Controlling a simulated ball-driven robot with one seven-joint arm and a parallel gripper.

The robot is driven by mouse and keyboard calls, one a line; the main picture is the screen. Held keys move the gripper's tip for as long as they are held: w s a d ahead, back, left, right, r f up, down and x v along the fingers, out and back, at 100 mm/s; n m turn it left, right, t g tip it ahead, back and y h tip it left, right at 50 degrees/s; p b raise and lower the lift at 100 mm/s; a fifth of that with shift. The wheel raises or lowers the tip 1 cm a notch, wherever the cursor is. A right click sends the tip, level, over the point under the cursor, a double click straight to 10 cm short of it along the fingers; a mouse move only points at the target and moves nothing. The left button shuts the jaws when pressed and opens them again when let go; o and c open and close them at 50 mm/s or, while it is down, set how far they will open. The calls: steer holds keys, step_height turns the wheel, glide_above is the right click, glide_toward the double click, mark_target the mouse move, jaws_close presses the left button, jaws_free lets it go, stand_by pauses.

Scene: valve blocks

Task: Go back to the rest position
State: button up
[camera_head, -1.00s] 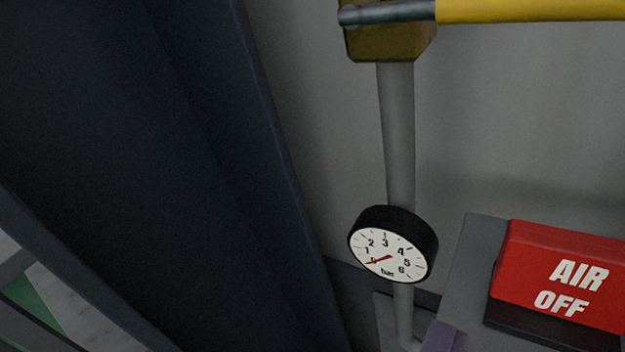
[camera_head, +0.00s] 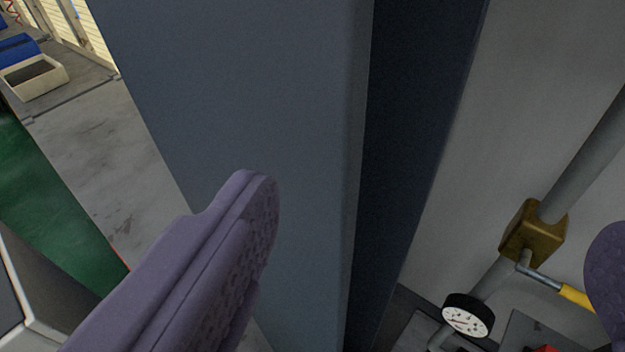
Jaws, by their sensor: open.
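My gripper (camera_head: 430,235) shows as two purple fingers, one at the lower left and one cut off at the right edge. They are wide apart with nothing between them. A brass valve block (camera_head: 535,230) with a yellow-sleeved handle (camera_head: 577,296) sits on a grey pipe (camera_head: 590,160) at the right. Part of the handle is hidden by the right finger. A round pressure gauge (camera_head: 467,318) with a white dial is on the pipe below the block. A small part of a red block (camera_head: 546,349) shows at the bottom edge.
A large blue-grey upright panel (camera_head: 270,100) fills the middle of the view, behind the left finger. A grey wall (camera_head: 490,140) is behind the pipe. At the left are a grey floor (camera_head: 100,160), a green floor strip (camera_head: 45,200) and a cream bin (camera_head: 35,78).

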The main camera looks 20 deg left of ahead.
step_height(320, 180, down, 42)
steer(key=b, duration=4.1)
steer(key=shift+b, duration=0.4)
steer(key=shift+r, duration=0.1)
